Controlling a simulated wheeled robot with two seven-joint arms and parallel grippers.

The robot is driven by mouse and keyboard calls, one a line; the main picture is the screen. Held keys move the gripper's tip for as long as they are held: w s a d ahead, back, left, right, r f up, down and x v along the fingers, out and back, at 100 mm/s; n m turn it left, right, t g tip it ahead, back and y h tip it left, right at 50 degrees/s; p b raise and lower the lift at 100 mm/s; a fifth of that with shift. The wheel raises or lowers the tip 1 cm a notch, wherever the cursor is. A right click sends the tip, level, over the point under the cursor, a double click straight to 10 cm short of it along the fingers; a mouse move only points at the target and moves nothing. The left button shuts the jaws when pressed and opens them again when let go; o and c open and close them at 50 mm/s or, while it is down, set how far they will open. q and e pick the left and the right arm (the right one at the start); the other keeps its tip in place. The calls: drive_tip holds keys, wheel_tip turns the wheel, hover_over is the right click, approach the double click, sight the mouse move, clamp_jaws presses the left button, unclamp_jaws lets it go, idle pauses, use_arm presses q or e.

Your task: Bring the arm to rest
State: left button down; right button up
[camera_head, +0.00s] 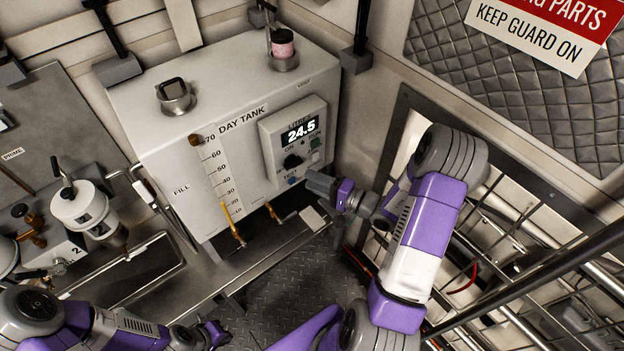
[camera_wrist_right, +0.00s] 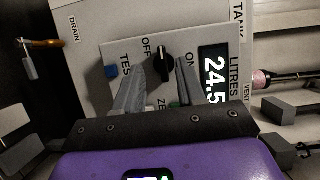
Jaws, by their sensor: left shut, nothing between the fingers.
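My right gripper (camera_head: 318,184) is in front of the control panel (camera_head: 272,130) on the day tank, just below and right of its black knob (camera_head: 292,162). In the right wrist view its two grey fingers (camera_wrist_right: 161,80) are apart, with nothing between them, and the knob (camera_wrist_right: 163,65) shows beyond the gap. I cannot tell whether the fingers touch the knob. The knob's pointer stands between the OFF and ON marks. The display (camera_head: 300,131) reads 24.5. My left gripper (camera_head: 216,334) is low at the bottom edge, shut and empty, away from the tank.
A filter unit (camera_head: 85,208) is at left. A guard frame with rails (camera_head: 545,255) is close to my right arm. Open chequer-plate floor (camera_head: 290,285) lies between my arms.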

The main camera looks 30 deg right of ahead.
drive_tip(key=s+a+f+n+g+y, duration=0.2)
drive_tip(key=s+a+f+g, duration=0.4)
drive_tip(key=a+g, duration=0.15)
drive_tip(key=s+a+f+n+g+y, duration=0.2)
drive_tip(key=s+a+f+g, duration=0.4)
drive_tip(key=a, duration=0.3)
drive_tip(key=s+a+f+n+g+h, duration=0.2)
drive_tip(key=s+f+n+g+h, duration=0.25)
drive_tip(key=s+f+h, duration=0.4)
drive_tip(key=w+a+f+n+t, duration=0.1)
drive_tip(key=w+a+f+t, duration=0.1)
drive_tip(key=w+a+f, duration=0.1)
drive_tip(key=shift+w+f+t, duration=0.2)
drive_tip(key=shift+w+t, duration=0.1)
drive_tip(key=shift+w, duration=0.55)
drive_tip(key=shift+y, duration=0.25)
